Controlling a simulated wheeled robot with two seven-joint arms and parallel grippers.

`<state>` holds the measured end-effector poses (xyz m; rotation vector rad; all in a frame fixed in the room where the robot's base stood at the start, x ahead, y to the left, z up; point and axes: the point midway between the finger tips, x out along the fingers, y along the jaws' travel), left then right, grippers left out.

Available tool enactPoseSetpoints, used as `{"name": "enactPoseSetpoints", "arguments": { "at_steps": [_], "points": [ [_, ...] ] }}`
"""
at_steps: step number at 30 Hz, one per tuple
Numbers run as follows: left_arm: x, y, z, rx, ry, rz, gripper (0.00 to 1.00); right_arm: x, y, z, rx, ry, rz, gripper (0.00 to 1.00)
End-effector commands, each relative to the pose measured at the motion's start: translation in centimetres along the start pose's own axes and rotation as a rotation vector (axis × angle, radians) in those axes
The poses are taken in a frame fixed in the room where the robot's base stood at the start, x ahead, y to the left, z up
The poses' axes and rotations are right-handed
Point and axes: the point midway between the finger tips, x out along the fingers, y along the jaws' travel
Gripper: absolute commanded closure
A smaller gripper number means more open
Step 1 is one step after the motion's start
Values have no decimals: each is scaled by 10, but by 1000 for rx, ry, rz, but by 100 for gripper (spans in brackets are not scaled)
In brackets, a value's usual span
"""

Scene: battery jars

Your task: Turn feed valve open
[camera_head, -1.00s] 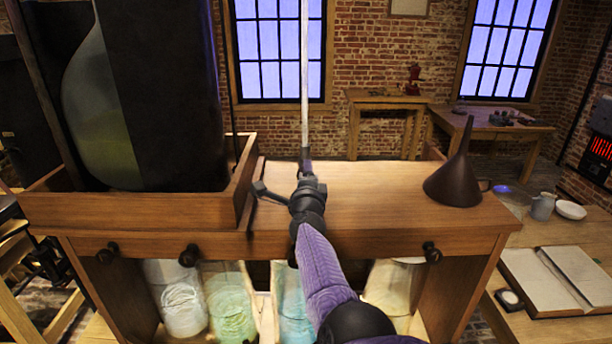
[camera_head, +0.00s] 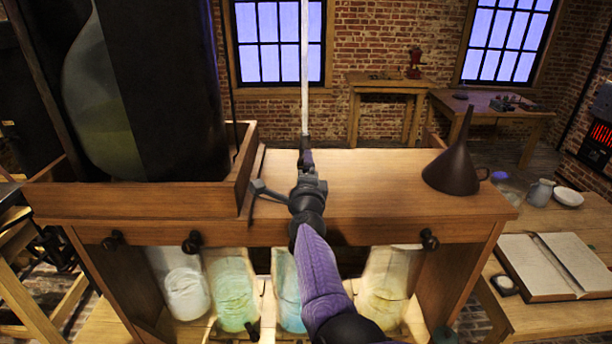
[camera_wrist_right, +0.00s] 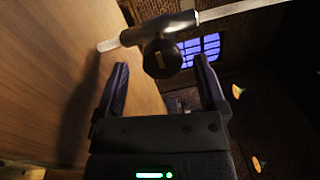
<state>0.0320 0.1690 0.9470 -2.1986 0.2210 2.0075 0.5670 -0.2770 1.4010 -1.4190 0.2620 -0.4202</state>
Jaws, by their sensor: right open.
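A pale upright tube (camera_head: 304,75) rises behind my right gripper (camera_head: 306,155) over the wooden cabinet top. The right wrist view shows a metal fitting on the tube (camera_wrist_right: 160,28) and a round black knob (camera_wrist_right: 162,58), which I take for the feed valve. My right gripper also shows there (camera_wrist_right: 161,64), its two fingers spread. The knob sits between the fingertips, with gaps visible on both sides. In the head view the gripper hides the knob. My left gripper is not in view.
A large dark-fronted vessel (camera_head: 165,90) stands in a wooden tray at left. Glass jars (camera_head: 232,290) stand below. An open book (camera_head: 550,265) lies at right.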

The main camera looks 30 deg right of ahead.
Motion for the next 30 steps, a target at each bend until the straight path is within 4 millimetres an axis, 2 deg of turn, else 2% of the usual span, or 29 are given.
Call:
{"name": "enactPoseSetpoints", "arguments": {
  "at_steps": [1, 3, 9, 12, 30],
  "points": [
    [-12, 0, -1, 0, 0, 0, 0, -10, -5, 2, 2, -1, 2, 10],
    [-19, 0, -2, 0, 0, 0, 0, -26, -5, 1, 2, 1, 2, 10],
    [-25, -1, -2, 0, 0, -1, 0, -63, -1, 1, 0, 0, 3, 10],
    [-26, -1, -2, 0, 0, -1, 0, -72, 0, 0, 0, 0, 2, 10],
    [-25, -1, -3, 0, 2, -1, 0, -75, 0, 0, -1, 0, 1, 10]
  ]
}}
